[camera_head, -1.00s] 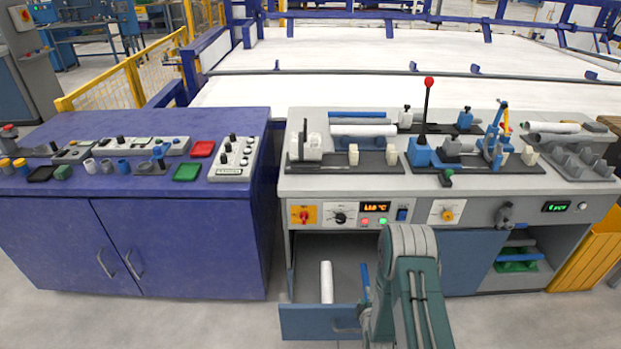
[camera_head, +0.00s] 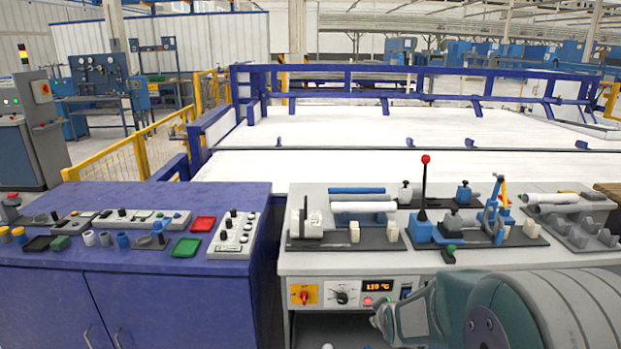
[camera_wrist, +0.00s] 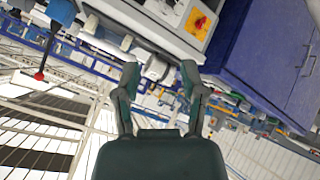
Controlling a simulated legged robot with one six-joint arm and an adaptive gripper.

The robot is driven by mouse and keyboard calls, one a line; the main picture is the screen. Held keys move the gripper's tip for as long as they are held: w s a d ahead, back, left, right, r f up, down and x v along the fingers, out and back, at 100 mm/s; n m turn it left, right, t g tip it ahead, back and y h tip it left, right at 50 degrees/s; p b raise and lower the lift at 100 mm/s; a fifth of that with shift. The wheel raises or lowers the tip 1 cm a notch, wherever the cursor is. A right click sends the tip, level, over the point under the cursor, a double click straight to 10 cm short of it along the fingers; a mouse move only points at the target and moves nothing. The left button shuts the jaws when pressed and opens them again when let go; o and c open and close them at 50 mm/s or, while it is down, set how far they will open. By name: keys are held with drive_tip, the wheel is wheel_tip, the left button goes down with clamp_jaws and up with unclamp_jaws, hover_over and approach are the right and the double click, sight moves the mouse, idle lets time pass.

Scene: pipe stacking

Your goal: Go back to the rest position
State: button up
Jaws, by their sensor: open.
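My gripper (camera_wrist: 160,72) shows in the wrist view with its two dark green fingers spread apart. No held object can be made out between them; the bench behind is seen tilted. In the head view my grey-green arm is folded large at the lower right, in front of the right bench (camera_head: 450,260). A white pipe (camera_head: 363,207) and a blue pipe (camera_head: 357,190) lie on that bench. Other white pipes (camera_head: 552,198) lie at its right end.
A fixture with a red-knobbed lever (camera_head: 425,160) stands upright on the right bench. A blue cabinet (camera_head: 100,280) at left carries small parts, a red tray (camera_head: 203,223) and a green tray (camera_head: 185,248). A narrow gap separates them. A blue-railed white area (camera_head: 380,125) lies behind.

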drive_tip(key=s+r+m+g, duration=0.1)
drive_tip(key=s+r+m, duration=0.1)
drive_tip(key=s+r, duration=0.3)
drive_tip(key=s+a+r+m+g, duration=0.1)
drive_tip(key=s+r, duration=0.3)
drive_tip(key=s, duration=1)
drive_tip(key=s+r+m+g, duration=0.2)
drive_tip(key=s+r+m, duration=0.2)
drive_tip(key=s, duration=0.6)
drive_tip(key=shift+a+r, duration=0.15)
drive_tip(key=shift+r, duration=0.7)
